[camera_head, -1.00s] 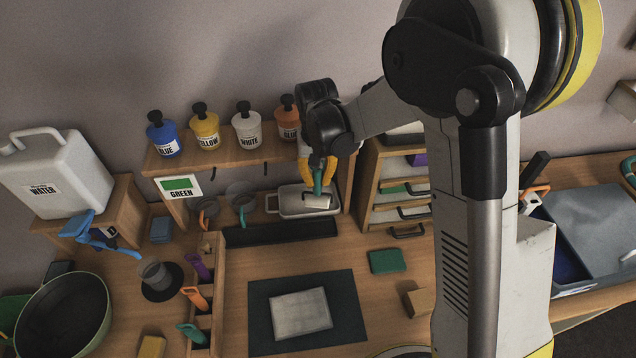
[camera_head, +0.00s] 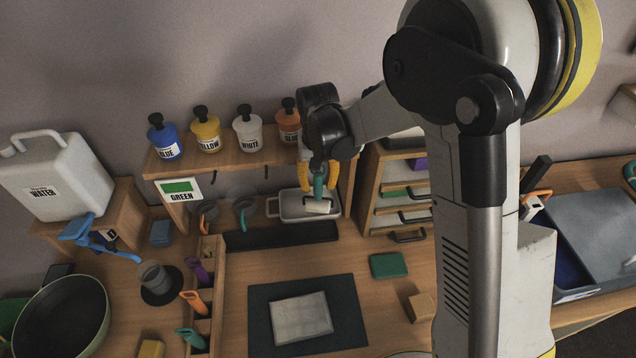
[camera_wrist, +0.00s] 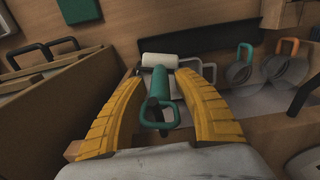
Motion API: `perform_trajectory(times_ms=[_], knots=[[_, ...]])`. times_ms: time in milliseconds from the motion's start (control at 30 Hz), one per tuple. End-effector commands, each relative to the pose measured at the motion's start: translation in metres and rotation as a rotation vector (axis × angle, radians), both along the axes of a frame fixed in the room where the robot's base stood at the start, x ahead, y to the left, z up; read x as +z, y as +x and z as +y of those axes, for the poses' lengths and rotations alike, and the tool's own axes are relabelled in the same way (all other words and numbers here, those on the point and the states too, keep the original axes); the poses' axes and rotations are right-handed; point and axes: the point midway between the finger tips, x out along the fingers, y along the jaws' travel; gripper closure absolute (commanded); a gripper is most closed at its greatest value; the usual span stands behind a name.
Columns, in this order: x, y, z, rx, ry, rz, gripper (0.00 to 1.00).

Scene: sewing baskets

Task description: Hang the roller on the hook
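The roller has a green handle and a white head (camera_head: 318,206). It is at the metal tray (camera_head: 283,213) under the bottle shelf; I cannot tell whether its head touches the tray. My gripper (camera_head: 319,176) points down there, with its yellow fingers around the green handle. In the wrist view the handle (camera_wrist: 160,88) lies between the fingers, its loop end towards the palm, and the white head (camera_wrist: 160,59) shows beyond the fingertips. The fingers look closed on the handle. Small dark hooks (camera_head: 213,177) hang from the shelf's front edge.
The shelf (camera_head: 222,160) with several paint bottles stands just above and left of my gripper. A drawer unit (camera_head: 368,190) stands close on the right. Cups with looped handles (camera_head: 244,208) sit left of the tray. The bench in front holds a dark mat (camera_head: 262,325).

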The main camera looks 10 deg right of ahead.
Motion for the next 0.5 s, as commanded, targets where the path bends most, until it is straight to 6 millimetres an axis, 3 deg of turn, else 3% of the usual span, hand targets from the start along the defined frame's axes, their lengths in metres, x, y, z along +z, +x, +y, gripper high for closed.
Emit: perform_trajectory(times_ms=[267,500], knots=[[0.008,0.0,0.0,0.0,0.0,0.0,0.63],[0.056,-0.002,0.0,0.0,0.0,0.0,0.63]])
